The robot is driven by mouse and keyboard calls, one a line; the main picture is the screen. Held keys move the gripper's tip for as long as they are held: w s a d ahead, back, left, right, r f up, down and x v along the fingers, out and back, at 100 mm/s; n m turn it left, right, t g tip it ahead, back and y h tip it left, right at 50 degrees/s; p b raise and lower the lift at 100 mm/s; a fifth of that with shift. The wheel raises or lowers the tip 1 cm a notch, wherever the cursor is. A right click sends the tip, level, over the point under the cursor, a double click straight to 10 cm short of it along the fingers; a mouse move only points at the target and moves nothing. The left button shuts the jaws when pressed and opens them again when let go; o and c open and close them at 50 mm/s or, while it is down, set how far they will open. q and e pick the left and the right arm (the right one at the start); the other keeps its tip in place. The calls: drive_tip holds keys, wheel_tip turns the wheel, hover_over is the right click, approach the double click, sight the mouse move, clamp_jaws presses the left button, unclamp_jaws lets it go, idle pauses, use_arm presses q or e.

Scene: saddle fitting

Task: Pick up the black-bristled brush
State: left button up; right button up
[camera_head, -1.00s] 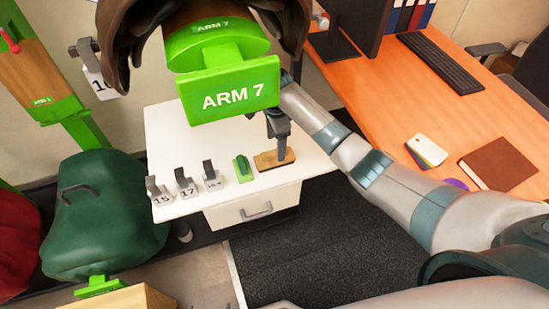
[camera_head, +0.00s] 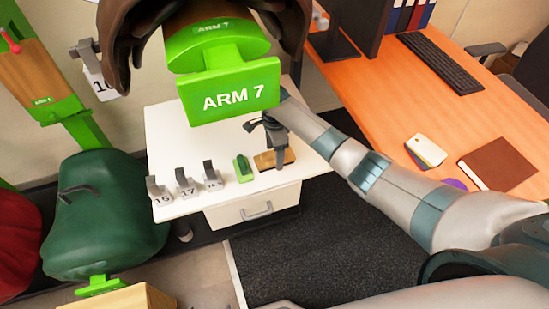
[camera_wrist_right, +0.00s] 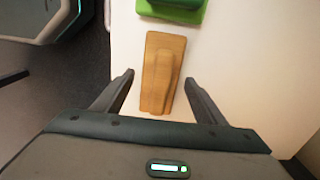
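A wooden-backed brush (camera_head: 264,160) lies near the front right of the white cabinet top. It also shows in the right wrist view (camera_wrist_right: 160,65), with a raised wooden grip along its middle. Its bristles are hidden underneath, so their colour cannot be told. My right gripper (camera_head: 279,165) is over the brush in the head view. In the right wrist view my right gripper (camera_wrist_right: 158,80) is open and empty, its two fingers on either side of the near part of the brush and apart from it. My left gripper is not in view.
A green brush-like block (camera_head: 243,169) lies left of the wooden brush. Several numbered metal pieces (camera_head: 186,184) stand farther left on the white top (camera_head: 170,135). A green "ARM 7" sign (camera_head: 230,98) hangs above it. An orange desk (camera_head: 400,115) stands at right.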

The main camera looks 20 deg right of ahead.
drive_tip(key=c, duration=1.1)
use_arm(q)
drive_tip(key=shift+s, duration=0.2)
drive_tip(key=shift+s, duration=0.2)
use_arm(e)
drive_tip(key=shift+r, duration=0.1)
drive_tip(key=shift+r, duration=0.45)
drive_tip(key=r, duration=0.3)
drive_tip(key=shift+s+d+r, duration=0.1)
drive_tip(key=shift+d+r, duration=0.05)
drive_tip(key=shift+d, duration=0.15)
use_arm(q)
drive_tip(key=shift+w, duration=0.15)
use_arm(e)
drive_tip(key=s+d+r, duration=0.1)
drive_tip(key=d+r, duration=0.1)
drive_tip(key=d, duration=0.1)
drive_tip(key=s+d+r, duration=0.2)
drive_tip(key=d, duration=0.1)
drive_tip(key=s+d+r, duration=0.2)
drive_tip(key=d, duration=0.1)
drive_tip(key=shift+s+d+r, duration=0.2)
drive_tip(key=shift+d+r, duration=0.1)
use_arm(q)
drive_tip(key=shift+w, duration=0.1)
